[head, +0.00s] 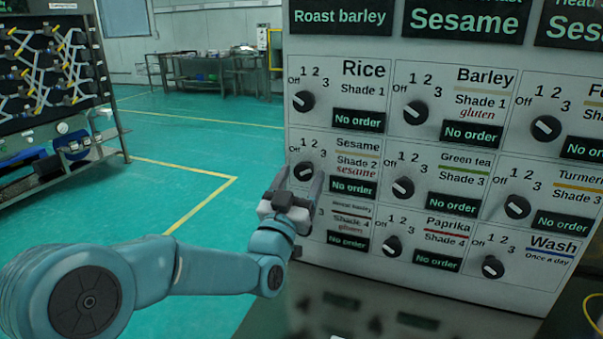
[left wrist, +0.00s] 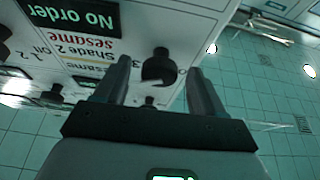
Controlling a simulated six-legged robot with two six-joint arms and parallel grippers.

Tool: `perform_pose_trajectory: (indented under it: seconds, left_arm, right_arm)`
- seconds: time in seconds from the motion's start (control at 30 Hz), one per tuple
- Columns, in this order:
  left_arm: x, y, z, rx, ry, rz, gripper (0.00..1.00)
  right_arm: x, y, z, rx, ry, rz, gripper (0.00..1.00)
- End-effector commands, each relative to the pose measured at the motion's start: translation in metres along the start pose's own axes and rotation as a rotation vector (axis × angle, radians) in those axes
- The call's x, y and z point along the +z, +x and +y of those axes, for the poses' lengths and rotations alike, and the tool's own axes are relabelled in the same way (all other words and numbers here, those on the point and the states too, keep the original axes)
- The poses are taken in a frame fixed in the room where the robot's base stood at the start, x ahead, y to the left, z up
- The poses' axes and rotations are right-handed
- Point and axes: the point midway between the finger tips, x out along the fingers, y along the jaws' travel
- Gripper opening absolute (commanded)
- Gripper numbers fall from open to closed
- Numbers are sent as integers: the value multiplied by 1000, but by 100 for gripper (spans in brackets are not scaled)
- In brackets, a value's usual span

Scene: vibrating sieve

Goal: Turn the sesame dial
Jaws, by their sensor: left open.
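The sesame dial (head: 303,171) is a round black knob with a pale mark. It sits at the left of the white panel, beside the label reading Sesame, Shade 2. My left gripper (head: 302,178) is open just in front of this dial, with one finger on each side of it in the picture. In the left wrist view the sesame dial (left wrist: 158,68) shows between the two spread fingers (left wrist: 159,72), with gaps on both sides. Whether the fingertips reach around the knob is unclear. My right gripper is not in view.
The rice dial (head: 303,101) is above and the green tea dial (head: 402,188) is to the right. The roast barley dial below is mostly hidden by my gripper. Several No order displays (head: 352,187) are on the panel. Green floor (head: 200,120) lies open to the left.

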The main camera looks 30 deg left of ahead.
Motion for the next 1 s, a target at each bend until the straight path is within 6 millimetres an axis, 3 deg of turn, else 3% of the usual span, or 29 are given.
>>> perform_pose_trajectory:
  seconds: [0.37,0.57,0.77,1.0]
  left_arm:
    - [0,9,0,0,0,0,70]
    - [0,9,0,0,0,0,14]
    - [1,8,0,-3,-6,1,14]
    - [3,7,1,-31,-78,3,14]
  right_arm:
    - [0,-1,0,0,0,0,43]
    - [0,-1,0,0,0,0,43]
    - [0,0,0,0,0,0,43]
    - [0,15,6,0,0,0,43]
